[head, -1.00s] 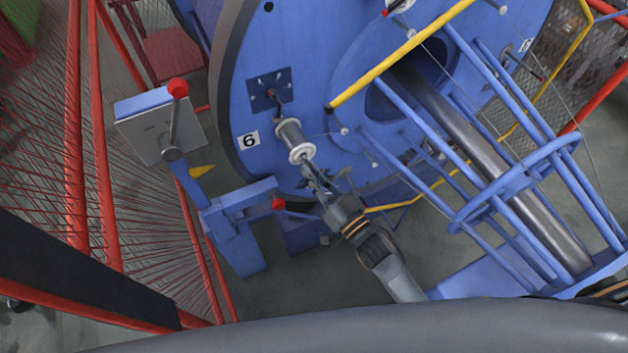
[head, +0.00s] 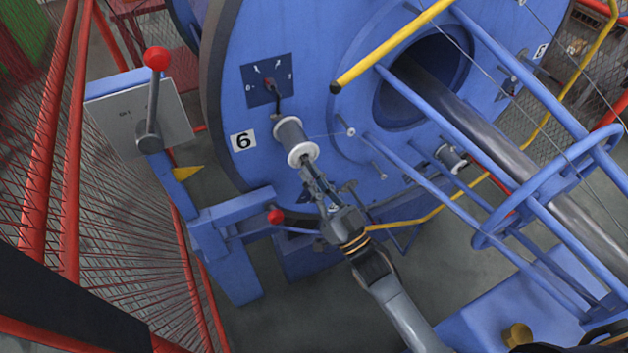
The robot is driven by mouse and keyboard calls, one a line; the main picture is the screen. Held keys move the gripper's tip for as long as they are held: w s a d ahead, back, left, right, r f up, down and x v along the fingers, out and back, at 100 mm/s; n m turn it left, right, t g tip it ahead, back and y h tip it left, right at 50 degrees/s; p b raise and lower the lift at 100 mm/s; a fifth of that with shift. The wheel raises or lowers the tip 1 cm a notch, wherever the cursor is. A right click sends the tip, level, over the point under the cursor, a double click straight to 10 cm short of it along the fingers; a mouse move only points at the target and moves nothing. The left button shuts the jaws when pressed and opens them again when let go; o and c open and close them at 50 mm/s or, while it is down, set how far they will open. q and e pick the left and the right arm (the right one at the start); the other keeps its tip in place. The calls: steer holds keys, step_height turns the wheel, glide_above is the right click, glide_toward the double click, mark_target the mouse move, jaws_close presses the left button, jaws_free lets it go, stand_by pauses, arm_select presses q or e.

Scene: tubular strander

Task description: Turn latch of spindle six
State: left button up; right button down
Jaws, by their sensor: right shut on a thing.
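Spindle six stands out from the big blue disc (head: 225,110), beside the label "6" (head: 243,141). It carries a white and grey bobbin (head: 294,139). My right gripper (head: 313,180) is at the outer end of this spindle, just below the bobbin's white flange. It is shut on the small latch there, and its fingers mostly hide the latch, so its angle is hard to tell. A dark square plate with markings and a small red part (head: 267,80) sits on the disc behind the bobbin. My left gripper is not in view.
A lever with a red knob (head: 156,59) stands on a grey box at left. Another red-knobbed lever (head: 276,216) is close left of my right gripper. Blue cage bars (head: 450,190) and a yellow bar (head: 395,45) lie to the right. Red fencing (head: 55,150) is at far left.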

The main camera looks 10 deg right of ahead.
steer(key=c, duration=1.4)
jaws_free()
steer(key=v, duration=1.2)
steer(key=shift+f, duration=0.1)
